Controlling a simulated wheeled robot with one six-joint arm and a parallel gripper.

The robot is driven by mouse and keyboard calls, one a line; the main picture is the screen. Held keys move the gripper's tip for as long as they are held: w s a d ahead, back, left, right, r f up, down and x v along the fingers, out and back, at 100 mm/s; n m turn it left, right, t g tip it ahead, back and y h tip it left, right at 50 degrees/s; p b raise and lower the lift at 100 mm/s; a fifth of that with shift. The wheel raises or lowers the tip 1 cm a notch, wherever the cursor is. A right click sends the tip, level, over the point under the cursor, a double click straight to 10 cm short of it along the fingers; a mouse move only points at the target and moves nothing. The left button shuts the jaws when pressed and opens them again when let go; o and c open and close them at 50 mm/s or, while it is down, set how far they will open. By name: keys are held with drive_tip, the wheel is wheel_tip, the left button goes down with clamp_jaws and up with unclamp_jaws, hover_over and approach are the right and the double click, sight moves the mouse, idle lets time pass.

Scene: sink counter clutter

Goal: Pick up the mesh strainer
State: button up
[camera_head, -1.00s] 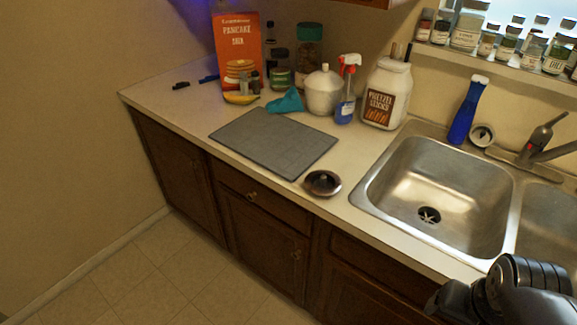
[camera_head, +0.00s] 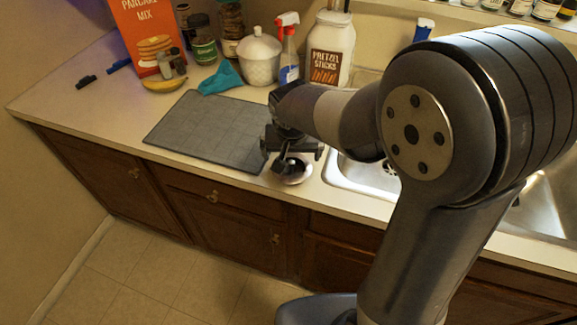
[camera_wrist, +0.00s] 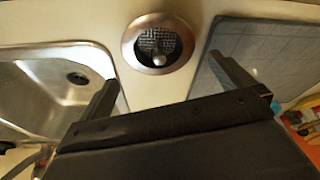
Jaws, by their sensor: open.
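The mesh strainer (camera_wrist: 141,62) is a small round metal dish with a wide shiny rim, a dark mesh inside and a small knob. It lies on the counter between the sink and the grey mat. In the head view the strainer (camera_head: 293,176) is partly hidden by my gripper (camera_head: 292,160). In the wrist view my gripper (camera_wrist: 168,90) is open, one finger toward the sink and one over the mat edge. The strainer lies beyond the fingertips, roughly between their lines. Nothing is between the fingers.
The grey mat (camera_head: 205,128) lies left of the strainer, and the sink (camera_wrist: 40,85) is on the other side. Behind stand a white lidded jar (camera_head: 260,62), a spray bottle (camera_head: 287,55) and a pretzel jar (camera_head: 330,50). A teal cloth (camera_head: 222,80) lies behind the mat.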

sight(292, 162)
drive_tip(key=shift+p+x, duration=0.6)
drive_tip(key=shift+x, duration=2.2)
drive_tip(key=shift+s, duration=0.1)
drive_tip(key=c, duration=0.6)
